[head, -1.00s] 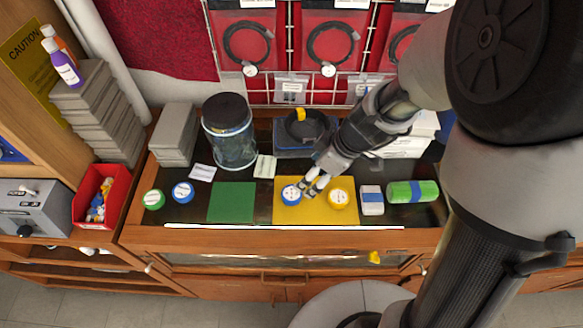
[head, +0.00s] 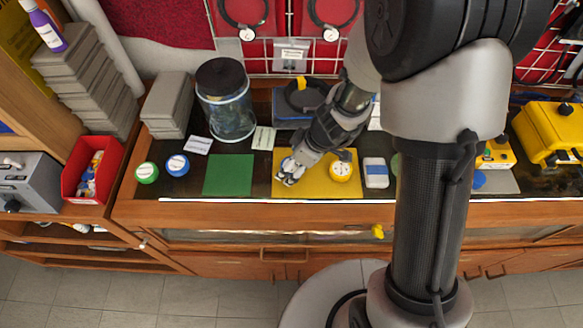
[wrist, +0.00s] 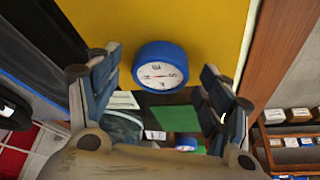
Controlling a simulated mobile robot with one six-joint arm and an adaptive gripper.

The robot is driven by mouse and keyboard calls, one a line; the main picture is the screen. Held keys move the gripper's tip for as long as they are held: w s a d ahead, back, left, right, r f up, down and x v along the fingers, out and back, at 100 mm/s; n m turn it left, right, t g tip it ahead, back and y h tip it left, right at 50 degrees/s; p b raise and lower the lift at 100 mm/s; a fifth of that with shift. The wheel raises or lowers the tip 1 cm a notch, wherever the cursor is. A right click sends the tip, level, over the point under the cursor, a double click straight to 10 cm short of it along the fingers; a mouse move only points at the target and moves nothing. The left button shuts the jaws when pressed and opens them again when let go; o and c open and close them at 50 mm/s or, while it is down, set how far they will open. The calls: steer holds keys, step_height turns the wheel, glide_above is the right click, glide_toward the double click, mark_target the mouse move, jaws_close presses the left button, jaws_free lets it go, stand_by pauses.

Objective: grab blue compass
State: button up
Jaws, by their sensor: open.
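A blue compass (wrist: 161,66) with a white dial lies on the yellow mat (wrist: 205,22) in the wrist view. My gripper (wrist: 160,72) is open, with a finger on each side of the compass; I cannot tell whether either touches it. In the head view my gripper (head: 286,177) is low over the left part of the yellow mat (head: 318,188) and hides the compass there. Another blue round piece (head: 177,164) with a white face lies at the left of the bench.
A yellow round piece (head: 341,171) is right of my gripper on the same mat. A white-and-blue block (head: 375,173) stands farther right. A green mat (head: 228,176) lies left, mostly clear. A glass jar (head: 226,110) and a dark device (head: 304,99) stand behind.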

steer(key=shift+c, duration=0.4)
steer(key=c, duration=1.1)
